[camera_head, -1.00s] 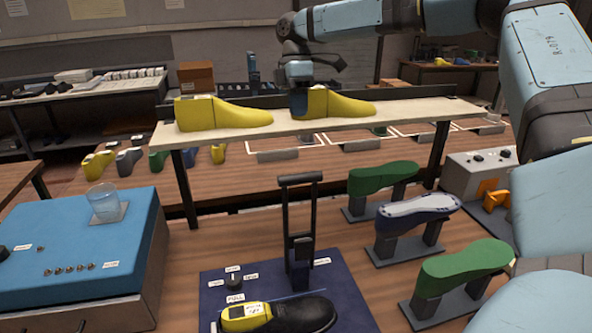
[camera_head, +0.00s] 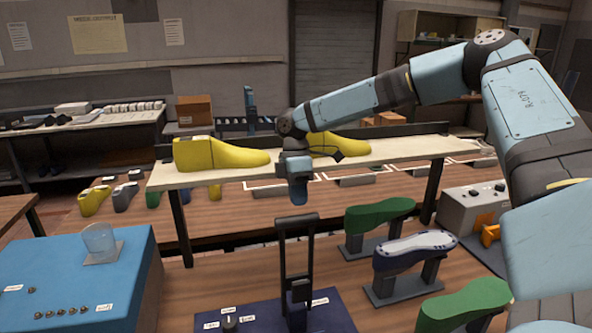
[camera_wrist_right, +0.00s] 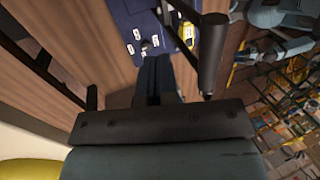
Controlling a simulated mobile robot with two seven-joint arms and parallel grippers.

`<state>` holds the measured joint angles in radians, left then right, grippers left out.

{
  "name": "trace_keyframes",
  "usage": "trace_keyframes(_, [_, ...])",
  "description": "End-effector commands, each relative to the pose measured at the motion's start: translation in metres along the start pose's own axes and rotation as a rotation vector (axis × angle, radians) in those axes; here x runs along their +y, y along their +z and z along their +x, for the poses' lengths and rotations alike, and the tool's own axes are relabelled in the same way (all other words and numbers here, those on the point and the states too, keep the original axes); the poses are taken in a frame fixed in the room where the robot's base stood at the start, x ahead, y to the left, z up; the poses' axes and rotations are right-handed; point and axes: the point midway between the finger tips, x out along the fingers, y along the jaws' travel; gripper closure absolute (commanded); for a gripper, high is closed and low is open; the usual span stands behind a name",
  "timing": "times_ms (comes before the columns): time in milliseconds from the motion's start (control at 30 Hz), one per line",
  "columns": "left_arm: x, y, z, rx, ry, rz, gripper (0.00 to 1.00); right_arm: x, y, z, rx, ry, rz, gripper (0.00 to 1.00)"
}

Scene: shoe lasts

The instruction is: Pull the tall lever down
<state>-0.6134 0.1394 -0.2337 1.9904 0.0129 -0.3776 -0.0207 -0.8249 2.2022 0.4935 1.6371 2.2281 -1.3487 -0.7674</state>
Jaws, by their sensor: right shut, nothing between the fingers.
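The tall lever (camera_head: 283,262) is a black upright frame with a crossbar handle on top. It stands upright on a dark blue base plate (camera_head: 335,316) on the table. My right gripper (camera_head: 298,194) is shut and empty, just above the crossbar in the head view, with its fingers pointing down. In the right wrist view its closed fingers (camera_wrist_right: 156,68) point toward the blue base plate, and the dark lever handle (camera_wrist_right: 212,52) shows close beside them on the right. Contact is not visible. My left gripper is out of view.
A raised shelf (camera_head: 400,150) with yellow shoe lasts (camera_head: 218,154) runs behind the gripper. Green lasts (camera_head: 380,214) and a white-topped one (camera_head: 416,246) stand on holders to the right. A blue box (camera_head: 70,270) with a glass (camera_head: 100,240) is at the left.

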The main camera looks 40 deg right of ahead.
Motion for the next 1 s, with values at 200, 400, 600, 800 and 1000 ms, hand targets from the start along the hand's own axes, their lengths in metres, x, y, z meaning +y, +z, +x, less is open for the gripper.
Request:
trace_keyframes(200, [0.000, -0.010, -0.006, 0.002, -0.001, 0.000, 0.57, -0.025, 0.000, 0.008, 0.003, 0.002, -0.002, 1.00])
trace_keyframes(400, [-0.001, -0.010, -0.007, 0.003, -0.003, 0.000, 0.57, -0.030, 0.000, 0.012, 0.002, 0.003, -0.001, 1.00])
trace_keyframes(600, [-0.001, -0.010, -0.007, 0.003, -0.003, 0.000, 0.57, -0.030, 0.000, 0.012, 0.003, 0.003, -0.001, 1.00])
trace_keyframes(800, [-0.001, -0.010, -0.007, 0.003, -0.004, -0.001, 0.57, -0.030, 0.001, 0.012, 0.003, 0.009, -0.001, 1.00])
trace_keyframes(1000, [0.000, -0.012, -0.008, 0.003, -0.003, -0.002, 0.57, -0.031, 0.008, 0.011, 0.005, 0.042, -0.002, 1.00])
